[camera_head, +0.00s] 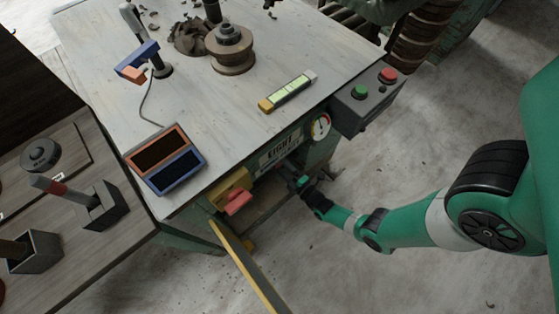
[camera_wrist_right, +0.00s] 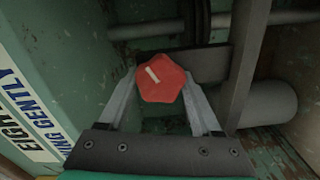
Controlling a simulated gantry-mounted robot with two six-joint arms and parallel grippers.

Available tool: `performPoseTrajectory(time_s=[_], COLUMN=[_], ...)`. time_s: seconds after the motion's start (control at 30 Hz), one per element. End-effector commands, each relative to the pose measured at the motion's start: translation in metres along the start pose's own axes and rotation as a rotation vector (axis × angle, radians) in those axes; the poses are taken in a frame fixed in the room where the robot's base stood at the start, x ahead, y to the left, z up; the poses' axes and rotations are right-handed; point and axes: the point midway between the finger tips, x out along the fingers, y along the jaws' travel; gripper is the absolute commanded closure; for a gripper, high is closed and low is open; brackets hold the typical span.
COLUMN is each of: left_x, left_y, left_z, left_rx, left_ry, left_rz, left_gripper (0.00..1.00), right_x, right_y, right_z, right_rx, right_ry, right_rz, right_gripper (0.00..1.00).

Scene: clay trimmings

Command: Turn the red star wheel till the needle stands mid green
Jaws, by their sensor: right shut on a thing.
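The red star wheel (camera_wrist_right: 163,85) sits between the fingers of my right gripper (camera_wrist_right: 162,100) in the right wrist view. It has blunt points and a short pale bar on its face, tilted from upper left to lower right. My right gripper is shut on it. In the head view my right gripper (camera_head: 300,183) reaches under the table's front edge, and the wheel cannot be made out there. A round gauge (camera_head: 320,127) with a pale face is on the front panel above the gripper. Its needle is too small to read. My left gripper is not in view.
A grey box (camera_head: 368,99) with green and red buttons is right of the gauge. A yellow-and-red latch (camera_head: 232,194) and an open yellow-edged door (camera_head: 250,268) are left of my gripper. Dark bars and a grey cylinder (camera_wrist_right: 268,103) are close to the wheel.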

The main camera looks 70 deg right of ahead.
Motion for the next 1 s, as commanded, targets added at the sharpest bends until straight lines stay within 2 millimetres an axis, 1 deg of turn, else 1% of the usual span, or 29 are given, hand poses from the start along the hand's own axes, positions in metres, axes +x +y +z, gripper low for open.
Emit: performPoseTrajectory(time_s=[0.2, 0.67, 0.7, 0.83, 1.0], left_x=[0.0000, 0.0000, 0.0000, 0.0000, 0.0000], left_y=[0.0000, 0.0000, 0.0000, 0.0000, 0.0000], left_z=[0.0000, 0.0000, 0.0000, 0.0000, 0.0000], left_rx=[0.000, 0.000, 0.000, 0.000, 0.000], left_ry=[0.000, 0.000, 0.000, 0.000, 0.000], left_rz=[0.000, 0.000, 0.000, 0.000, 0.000], left_gripper=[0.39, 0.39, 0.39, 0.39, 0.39], right_x=[-0.0001, 0.0000, -0.0001, 0.0000, 0.0000], right_y=[-0.0002, -0.0002, -0.0002, -0.0001, -0.0001], right_z=[0.0001, 0.0001, 0.0001, 0.0001, 0.0001], right_rx=[-0.054, -0.065, -0.065, -0.064, -0.064], right_ry=[0.000, 0.000, 0.000, 0.000, 0.000], right_rz=[0.000, 0.000, 0.000, 0.000, 0.000], right_gripper=[0.90, 0.90, 0.27, 0.04, 0.04])
